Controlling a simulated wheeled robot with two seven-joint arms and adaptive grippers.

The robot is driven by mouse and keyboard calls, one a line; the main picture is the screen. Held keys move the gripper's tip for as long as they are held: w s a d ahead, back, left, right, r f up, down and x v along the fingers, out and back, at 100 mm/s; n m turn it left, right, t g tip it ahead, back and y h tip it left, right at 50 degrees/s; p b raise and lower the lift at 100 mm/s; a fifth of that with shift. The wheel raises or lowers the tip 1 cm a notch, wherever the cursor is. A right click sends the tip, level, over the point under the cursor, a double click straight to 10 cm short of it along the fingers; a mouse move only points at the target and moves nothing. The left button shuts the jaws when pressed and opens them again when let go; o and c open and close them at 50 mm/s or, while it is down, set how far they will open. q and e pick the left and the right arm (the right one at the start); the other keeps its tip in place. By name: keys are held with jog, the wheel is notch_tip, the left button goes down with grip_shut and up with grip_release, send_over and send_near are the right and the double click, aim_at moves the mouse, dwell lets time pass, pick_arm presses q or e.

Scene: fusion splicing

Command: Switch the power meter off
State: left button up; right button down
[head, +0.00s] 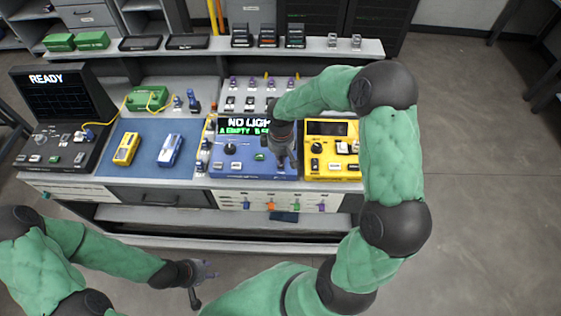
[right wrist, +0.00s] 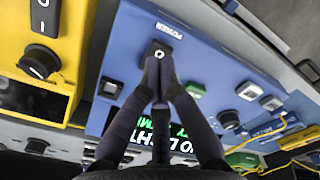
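The power meter is the blue box (head: 228,165) at the middle of the bench, taken from its lit display, which reads "NO LIGH…" before my arm covers the rest. In the right wrist view its blue panel (right wrist: 205,75) carries a dark rocker switch (right wrist: 158,48) with a white circle mark, beside the label "POWER". My right gripper (right wrist: 161,60) has its fingertips together at the switch's near edge; whether they touch it is unclear. In the head view the right gripper (head: 287,162) is over the meter's right part. My left gripper (head: 206,283) is open and empty, in front of the bench.
A yellow device (head: 318,170) with its own switch stands close on the right. A blue mat (head: 148,165) with a yellow and a blue handheld tool lies to the left, then a dark unit (head: 60,105) showing "READY". A shelf (head: 215,45) runs behind.

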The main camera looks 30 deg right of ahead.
jog(key=shift+f+b, duration=0.8)
jog(key=shift+f, duration=0.35)
dwell(0.7)
jog(key=shift+r, duration=0.15)
jog(key=shift+r+p, duration=2.7)
jog(key=shift+r, duration=0.7)
jog(key=s+a+f+m+y+b, duration=0.1)
jog(key=s+a+f+m, duration=0.3)
jog(key=s+a+f, duration=0.4)
jog(key=s+a+f+m+y+b, duration=0.2)
jog(key=s+a+f, duration=0.7)
jog(key=f, duration=0.5)
jog(key=shift+a+f+m+y, duration=0.2)
jog(key=shift+a+m+y, duration=0.35)
jog(key=shift+m, duration=0.55)
